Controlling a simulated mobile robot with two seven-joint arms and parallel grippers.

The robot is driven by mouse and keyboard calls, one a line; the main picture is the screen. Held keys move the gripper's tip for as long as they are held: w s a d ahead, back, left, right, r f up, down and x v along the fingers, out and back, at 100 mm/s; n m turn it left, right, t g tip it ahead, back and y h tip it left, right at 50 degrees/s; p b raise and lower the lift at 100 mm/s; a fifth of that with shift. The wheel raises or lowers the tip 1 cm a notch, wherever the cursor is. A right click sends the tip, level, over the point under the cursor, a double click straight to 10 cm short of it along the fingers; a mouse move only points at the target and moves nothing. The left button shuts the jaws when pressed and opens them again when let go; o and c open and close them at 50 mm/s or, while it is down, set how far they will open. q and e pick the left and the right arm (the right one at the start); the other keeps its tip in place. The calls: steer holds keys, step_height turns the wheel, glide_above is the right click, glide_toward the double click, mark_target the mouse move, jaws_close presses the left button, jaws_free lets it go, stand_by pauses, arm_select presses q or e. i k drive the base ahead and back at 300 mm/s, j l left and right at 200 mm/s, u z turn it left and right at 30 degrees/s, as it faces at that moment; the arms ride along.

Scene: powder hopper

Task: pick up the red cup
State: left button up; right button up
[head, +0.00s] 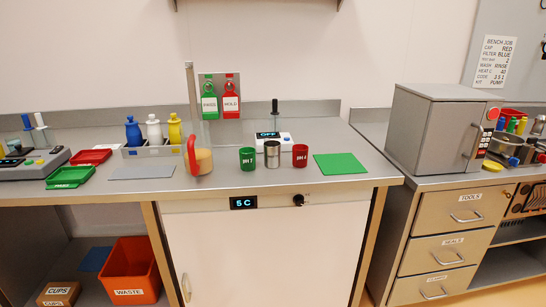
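The red cup (300,156) stands upright on the steel bench, with small white lettering on its front that looks like a pH mark. It is at the right end of a short row, beside a plain metal cup (272,155) and a green cup (247,159). Nothing covers its front. Neither of my grippers shows in the head view.
A white device with a display (272,141) stands behind the cups. A green mat (340,164) lies to their right. A red-handled beige jug (203,161) stands to their left, near a grey mat (143,172). A grey oven-like box (433,127) stands farther right.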

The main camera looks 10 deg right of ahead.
mark_target(299, 152)
steer(key=i+l+u, duration=0.4)
steer(key=l, duration=0.2)
steer(key=l+u, duration=0.2)
steer(key=i+l+u, duration=0.2)
steer(key=l, duration=0.2)
steer(key=k, duration=0.1)
